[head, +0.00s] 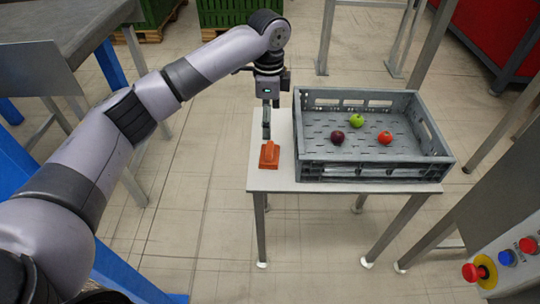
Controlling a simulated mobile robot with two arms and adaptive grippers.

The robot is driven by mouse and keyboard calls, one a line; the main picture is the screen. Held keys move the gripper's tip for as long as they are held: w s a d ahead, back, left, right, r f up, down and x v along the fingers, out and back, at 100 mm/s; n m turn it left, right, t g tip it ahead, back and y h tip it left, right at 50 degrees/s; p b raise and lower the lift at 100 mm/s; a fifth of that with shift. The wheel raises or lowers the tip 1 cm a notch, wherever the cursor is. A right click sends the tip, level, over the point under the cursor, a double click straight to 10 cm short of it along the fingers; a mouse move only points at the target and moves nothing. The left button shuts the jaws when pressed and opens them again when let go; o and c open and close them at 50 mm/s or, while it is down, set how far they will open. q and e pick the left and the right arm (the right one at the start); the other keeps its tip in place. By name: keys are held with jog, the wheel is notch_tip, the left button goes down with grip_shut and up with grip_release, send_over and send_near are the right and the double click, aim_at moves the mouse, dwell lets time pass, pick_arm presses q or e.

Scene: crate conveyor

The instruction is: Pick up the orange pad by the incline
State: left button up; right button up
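The orange pad (268,161) lies on the left part of a small white table (285,183), left of the grey crate. It has a wide base and a raised narrower ridge. My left gripper (266,138) points down just above the far end of the pad. Its fingers are seen nearly edge-on, so the gap between them does not show, and I cannot tell if they touch the pad. My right gripper is not in view.
The grey crate (377,171) fills most of the table, its wall close to my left gripper. It holds a green fruit (357,121), a dark red fruit (337,137) and a red fruit (385,138). A button panel (506,258) stands at lower right.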

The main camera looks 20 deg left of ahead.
aim_at(269, 147)
pick_arm(q)
notch_tip(269, 147, down, 6)
jog(key=shift+r+b, duration=0.1)
jog(key=shift+b, duration=0.35)
jog(key=f, duration=0.3)
jog(key=f+b, duration=0.1)
jog(key=shift+s+d+f, duration=0.15)
jog(key=shift+s+f, duration=0.05)
jog(key=shift+s, duration=0.1)
jog(key=shift+f, duration=0.35)
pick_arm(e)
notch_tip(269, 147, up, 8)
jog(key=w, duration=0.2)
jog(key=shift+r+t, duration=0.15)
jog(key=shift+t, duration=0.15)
pick_arm(q)
jog(key=shift+c, duration=0.5)
jog(key=c, duration=1.1)
